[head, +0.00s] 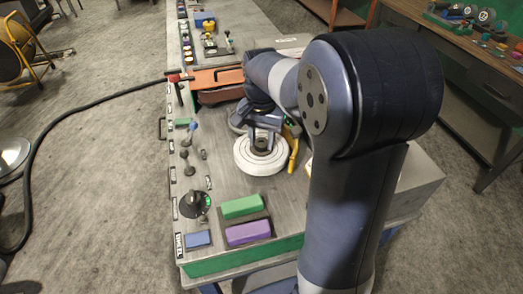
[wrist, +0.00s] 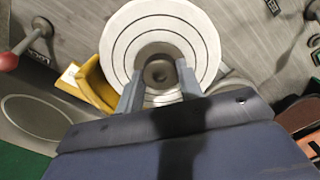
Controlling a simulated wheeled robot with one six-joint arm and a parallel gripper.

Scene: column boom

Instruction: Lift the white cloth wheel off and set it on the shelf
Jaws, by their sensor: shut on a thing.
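The white cloth wheel (head: 261,160) is a round disc with dark stitched rings, low over the grey bench top in the head view. In the wrist view the wheel (wrist: 118,38) fills the top middle, with a dark round hub (wrist: 158,72) at its centre. My gripper (wrist: 158,78) has its two fingers on either side of the hub and is shut on it, from above in the head view (head: 264,138). The underside of the wheel is hidden, so I cannot tell whether it rests on anything.
A yellow-handled tool (head: 293,148) lies close beside the wheel. Green (head: 242,206) and purple (head: 248,232) blocks sit at the bench's near end, with a black knob (head: 194,204) to their left. An orange tool (head: 215,78) lies behind. A workbench (head: 470,45) stands at the right.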

